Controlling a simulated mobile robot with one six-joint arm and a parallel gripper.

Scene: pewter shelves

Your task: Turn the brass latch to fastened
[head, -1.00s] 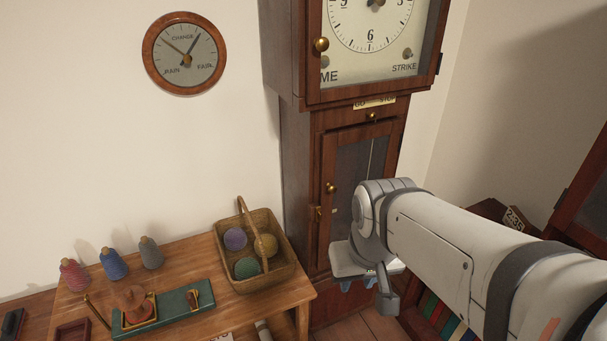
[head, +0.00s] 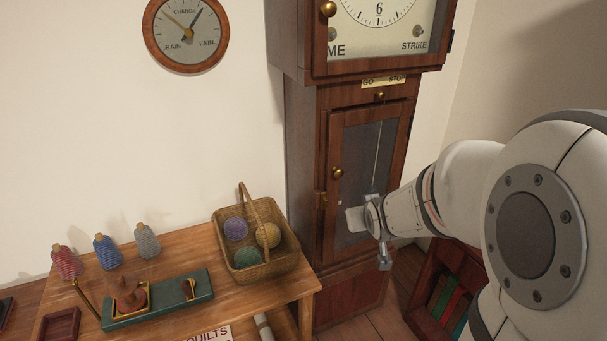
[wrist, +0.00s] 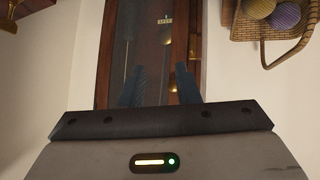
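The brass latch (head: 323,197) is a small piece on the left edge of the tall clock's lower glazed door (head: 345,180), just below the round brass knob (head: 337,173). It is too small to tell how far it is turned. My gripper (head: 358,218) is in front of the door, a little right of and below the latch, and apart from it. In the wrist view its two blue fingers (wrist: 160,82) are spread with nothing between them, pointing at the door glass.
A wooden table (head: 265,297) stands left of the clock, with a wicker basket (head: 283,262) of yarn balls, several yarn cones and a green base (head: 160,312). A low bookcase (head: 428,310) is at the right. A round dial (head: 186,32) hangs on the wall.

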